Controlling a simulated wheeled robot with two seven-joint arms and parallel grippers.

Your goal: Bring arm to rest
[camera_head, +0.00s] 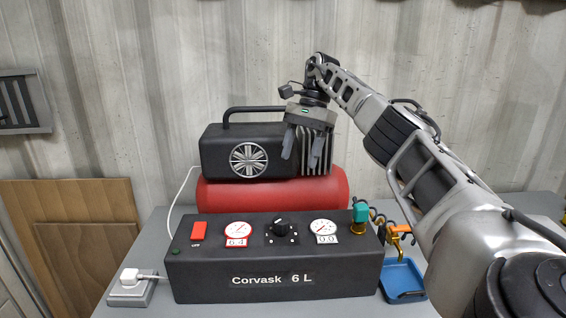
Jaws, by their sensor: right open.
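My right arm reaches in from the right. My right gripper (302,154) points down in front of the compressor's finned right end, with its fingers apart and nothing between them. Whether it touches the fins cannot be told. The compressor's black motor housing (222,152) sits on a red tank (270,194). The black control box (275,262) in front reads "Corvask 6 L". It has a red switch (199,235), a black knob (282,227) and two gauges, the left marked 64 (238,231) and the right marked 00 (324,229). My left gripper is out of view.
A white plug sits in a grey socket block (131,288) at left. Boards (80,235) lean on the corrugated wall.

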